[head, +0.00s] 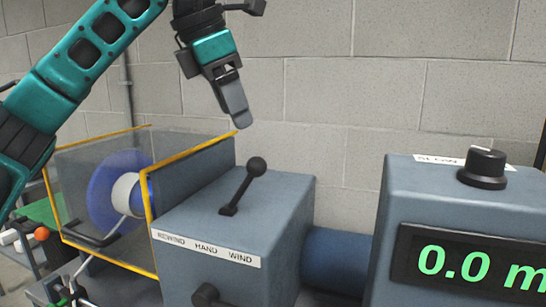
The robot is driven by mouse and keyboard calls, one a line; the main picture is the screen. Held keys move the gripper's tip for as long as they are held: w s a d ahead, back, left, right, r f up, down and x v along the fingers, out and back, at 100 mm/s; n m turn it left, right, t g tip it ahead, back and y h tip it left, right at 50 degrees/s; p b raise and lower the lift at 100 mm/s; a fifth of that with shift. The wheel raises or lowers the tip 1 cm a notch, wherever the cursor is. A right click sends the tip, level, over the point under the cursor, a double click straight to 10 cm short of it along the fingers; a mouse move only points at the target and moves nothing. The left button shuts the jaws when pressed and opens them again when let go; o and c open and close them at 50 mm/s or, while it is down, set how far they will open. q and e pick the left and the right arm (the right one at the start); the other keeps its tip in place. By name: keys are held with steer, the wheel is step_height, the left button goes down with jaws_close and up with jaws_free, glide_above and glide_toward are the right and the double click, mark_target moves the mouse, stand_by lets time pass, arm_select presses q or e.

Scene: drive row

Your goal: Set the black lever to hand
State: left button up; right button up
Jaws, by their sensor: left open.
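The black lever (241,190) with a round ball knob stands on top of a grey-blue box (185,212). It leans up and to the right in the picture, over towards the WIND side. A white label (205,248) on the box's front edge reads REWIND, HAND, WIND from left to right. My left gripper (238,117) is open and empty, pointing down above and slightly left of the knob, apart from it. Its fingers overlap edge-on in this view. My right gripper is not in view.
A clear guard with yellow edges (150,205) stands left of the box, around a blue and white reel (120,195). A second box with a black dial (483,168) and a green 0.0 display (475,268) stands at right. A black handle (207,296) sticks out in front.

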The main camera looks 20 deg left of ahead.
mark_target(255, 158)
arm_select(q)
steer(key=x, duration=1.2)
steer(key=shift+w+f+b, duration=0.3)
steer(key=shift+f+b, duration=0.05)
steer(key=shift+a, duration=0.1)
jaws_close()
